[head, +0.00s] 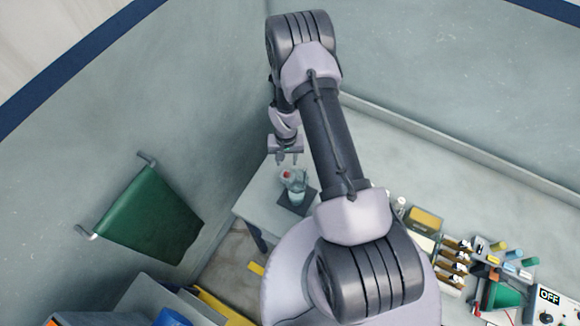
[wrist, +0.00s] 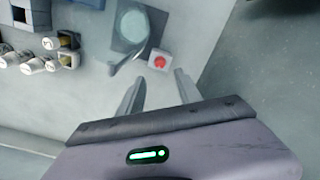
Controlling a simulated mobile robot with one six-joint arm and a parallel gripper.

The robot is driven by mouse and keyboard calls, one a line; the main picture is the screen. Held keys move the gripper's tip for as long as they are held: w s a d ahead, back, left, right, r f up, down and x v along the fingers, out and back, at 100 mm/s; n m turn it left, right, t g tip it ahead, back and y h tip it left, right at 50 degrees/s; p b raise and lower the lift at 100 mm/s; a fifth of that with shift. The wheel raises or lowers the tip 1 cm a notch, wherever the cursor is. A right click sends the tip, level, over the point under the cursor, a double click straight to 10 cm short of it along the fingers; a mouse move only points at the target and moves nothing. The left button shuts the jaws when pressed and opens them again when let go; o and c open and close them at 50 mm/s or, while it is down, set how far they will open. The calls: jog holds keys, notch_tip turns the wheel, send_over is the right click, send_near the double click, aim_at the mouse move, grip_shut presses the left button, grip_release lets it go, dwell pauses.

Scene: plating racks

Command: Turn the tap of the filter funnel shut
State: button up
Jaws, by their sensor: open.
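The filter funnel (head: 297,187) looks like a clear, pale vessel on a dark square base in the head view. In the wrist view it seems to be the pale round shape (wrist: 132,25) seen from above, on the dark base (wrist: 118,42). I cannot make out its tap clearly in either view. My gripper (head: 287,160) is above and slightly behind the vessel in the head view. In the wrist view its two fingers (wrist: 156,92) are apart with nothing between them, below the vessel in the picture.
A small white block with a red round top (wrist: 157,61) lies beside the dark base, just beyond my fingertips in the picture. Several pale cylinders (wrist: 40,62) stand at left. A wall is close by the table corner. A green panel (head: 150,218) hangs on the left wall.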

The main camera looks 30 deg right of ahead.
notch_tip(320, 180, down, 10)
jog(key=shift+w+r+p, duration=0.1)
jog(key=shift+r+p, duration=0.15)
jog(key=shift+p, duration=0.15)
jog(key=shift+d, duration=0.1)
grip_shut()
